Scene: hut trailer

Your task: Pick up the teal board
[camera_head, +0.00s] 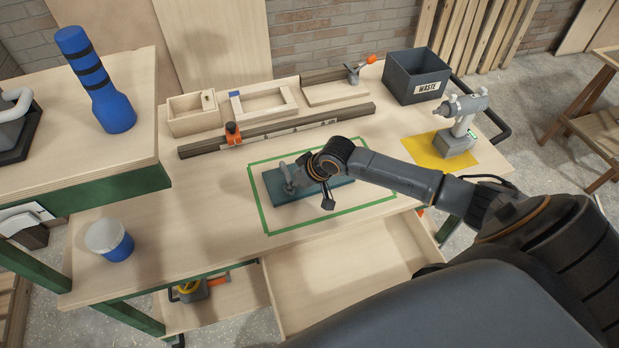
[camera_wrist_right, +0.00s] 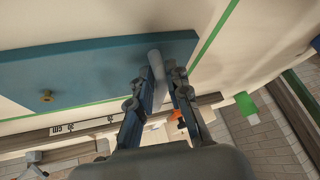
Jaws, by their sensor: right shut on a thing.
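The teal board (camera_head: 325,191) lies flat on the workbench inside a green tape outline (camera_head: 262,211). My right gripper (camera_head: 289,184) is over the board's left part, and my forearm hides some of it. In the right wrist view the board (camera_wrist_right: 75,75) shows a small brass knob (camera_wrist_right: 46,97). There my right gripper (camera_wrist_right: 167,75) is shut on a grey upright peg (camera_wrist_right: 156,64) at the board's edge. I cannot tell whether the board is lifted off the bench. My left gripper is not in view.
Behind the board are a long dark rail (camera_head: 280,131) with an orange clamp (camera_head: 232,132) and wooden boxes (camera_head: 192,115). A waste bin (camera_head: 414,78) and a drill (camera_head: 461,117) on a yellow mat (camera_head: 428,153) stand right. A drawer (camera_head: 345,265) is open in front.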

